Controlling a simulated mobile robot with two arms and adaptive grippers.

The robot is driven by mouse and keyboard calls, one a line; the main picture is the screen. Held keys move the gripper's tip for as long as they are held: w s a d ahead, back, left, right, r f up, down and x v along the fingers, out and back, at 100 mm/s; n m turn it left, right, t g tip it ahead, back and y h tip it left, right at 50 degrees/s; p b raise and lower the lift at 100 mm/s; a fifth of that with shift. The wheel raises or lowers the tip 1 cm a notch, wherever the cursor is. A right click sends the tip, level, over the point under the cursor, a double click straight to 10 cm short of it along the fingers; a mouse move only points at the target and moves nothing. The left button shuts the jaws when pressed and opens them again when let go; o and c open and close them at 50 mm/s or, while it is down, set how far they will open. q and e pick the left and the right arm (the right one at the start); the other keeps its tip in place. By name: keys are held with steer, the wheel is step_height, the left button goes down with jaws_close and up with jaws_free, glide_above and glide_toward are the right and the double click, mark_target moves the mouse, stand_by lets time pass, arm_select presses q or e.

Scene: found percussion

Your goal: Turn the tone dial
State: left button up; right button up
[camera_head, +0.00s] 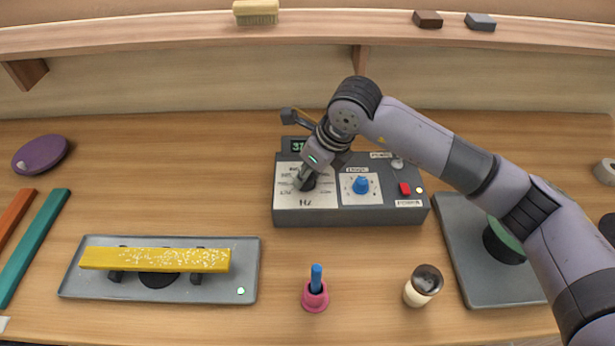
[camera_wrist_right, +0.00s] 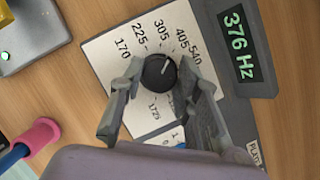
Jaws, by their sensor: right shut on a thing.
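The tone generator (camera_head: 350,216) is a grey box near the middle of the table. Its black tone dial (camera_wrist_right: 159,71) sits on a white scale plate (camera_wrist_right: 120,55) with printed numbers such as 170, 225, 305, 405 and 540. The dial's white pointer line aims toward the upper numbers. The green display (camera_wrist_right: 239,47) reads 376 Hz. My right gripper (camera_wrist_right: 160,80) is shut on the dial, with one finger on each side of it. In the head view my right gripper (camera_head: 307,182) reaches down over the dial and mostly hides it. My left gripper is not in view.
A blue knob (camera_head: 361,185) and a red switch (camera_head: 405,189) sit right of the dial on the box. A yellow bar (camera_head: 155,259) lies on a grey tray (camera_head: 80,287) at left. A pink holder (camera_head: 315,298) and a shaker-like object (camera_head: 423,286) stand in front.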

steer(key=shift+m+t+b, duration=0.3)
steer(key=shift+m+b, duration=0.3)
steer(key=shift+m, duration=0.1)
steer(key=o, duration=1.1)
steer(key=shift+o, duration=0.2)
steer(key=shift+r, duration=0.15)
steer(key=v, duration=1.2)
steer(key=shift+a, duration=0.2)
